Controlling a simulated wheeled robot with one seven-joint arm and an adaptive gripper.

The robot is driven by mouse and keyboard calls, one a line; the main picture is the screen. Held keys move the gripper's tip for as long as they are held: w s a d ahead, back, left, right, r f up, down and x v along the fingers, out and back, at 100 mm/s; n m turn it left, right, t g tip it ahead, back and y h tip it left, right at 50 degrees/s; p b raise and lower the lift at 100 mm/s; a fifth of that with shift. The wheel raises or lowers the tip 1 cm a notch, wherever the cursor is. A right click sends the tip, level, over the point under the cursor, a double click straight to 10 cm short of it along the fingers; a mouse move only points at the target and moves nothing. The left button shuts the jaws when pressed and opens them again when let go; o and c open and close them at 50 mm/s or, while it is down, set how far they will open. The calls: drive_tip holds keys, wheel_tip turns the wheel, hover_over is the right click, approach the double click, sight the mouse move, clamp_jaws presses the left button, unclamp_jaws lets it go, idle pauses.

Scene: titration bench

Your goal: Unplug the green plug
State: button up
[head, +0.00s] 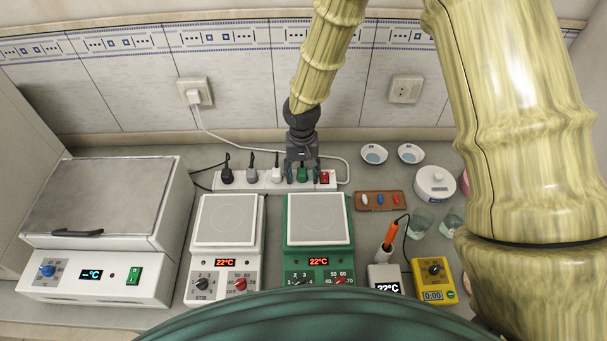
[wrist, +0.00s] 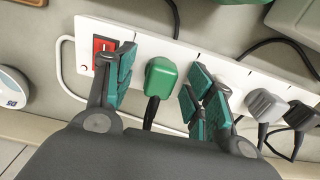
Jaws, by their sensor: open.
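The green plug (head: 302,174) sits in the white power strip (head: 207,180) on the bench, between the white plug (head: 276,174) and the red switch (head: 324,177). My gripper (head: 302,167) is over it from above. In the wrist view my gripper (wrist: 163,72) is open, with one finger on each side of the green plug (wrist: 161,77). Gaps show between the plug and both fingers. The green plug's dark cord runs down towards the gripper's body.
A grey plug (wrist: 265,105) and a black plug (wrist: 300,116) stand further along the strip. The green hotplate (head: 318,222) and white hotplate (head: 226,220) stand in front of it. A brown tray (head: 379,208) lies to the right. A tiled wall (head: 235,90) rises behind.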

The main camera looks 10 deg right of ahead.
sight(302, 171)
clamp_jaws()
drive_tip(key=shift+r, duration=0.15)
drive_tip(key=shift+r+p, duration=0.5)
drive_tip(key=shift+r, duration=0.4)
drive_tip(key=shift+r+p, duration=1.5)
drive_tip(key=shift+r, duration=0.35)
drive_tip(key=shift+r, duration=0.1)
